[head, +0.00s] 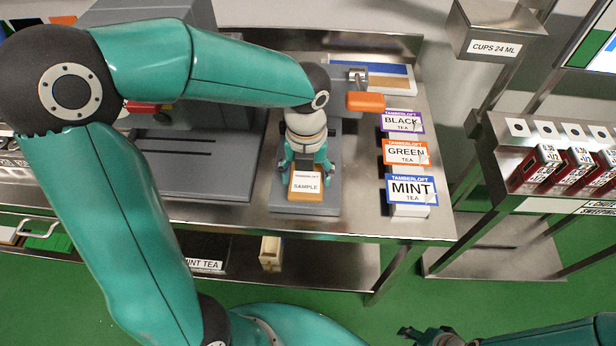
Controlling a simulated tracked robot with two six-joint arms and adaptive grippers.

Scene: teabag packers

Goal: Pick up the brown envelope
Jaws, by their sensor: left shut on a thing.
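The brown envelope (304,196) has a white label reading "TAMBERLOFT SAMPLE". It is at the front of the grey base of a small device (277,196) on the steel table. My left gripper (308,170) points down over the envelope, with its fingers at the envelope's far part, shut on it. I cannot tell whether the envelope still touches the grey base. The fingers hide its far end. My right gripper (418,335) is low at the bottom edge, far from the envelope, and only partly visible.
Tea boxes labelled black (403,122), green (406,153) and mint (411,190) line the table's right side. A larger grey machine (205,160) is at left. A rack with red boxes (540,165) stands at right.

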